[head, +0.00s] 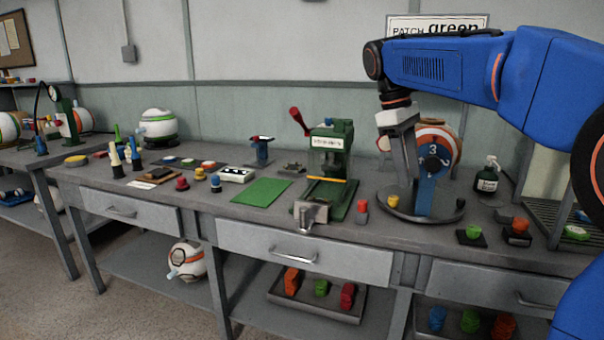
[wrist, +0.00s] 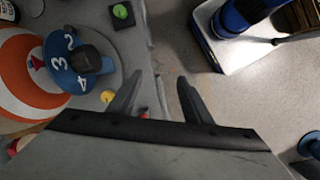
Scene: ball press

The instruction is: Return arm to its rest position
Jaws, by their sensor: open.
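My blue arm (head: 450,68) reaches in from the right in the head view. My gripper (head: 408,178) points down in front of an orange-and-white ball (head: 441,137) and a blue numbered dial (head: 433,172). In the wrist view my gripper (wrist: 155,100) has its two fingers apart, with nothing between them. The fingers are over the table's front edge and the floor. The ball (wrist: 22,85) and the dial (wrist: 70,62) with numbers show at the upper left there, apart from the fingers.
A green press (head: 330,165) with a red lever stands left of my gripper. A round grey base (head: 385,205) lies under the dial. A spray bottle (head: 487,176) and small coloured blocks stand to the right. A green mat (head: 262,192) lies left of the press. Floor is clear in front.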

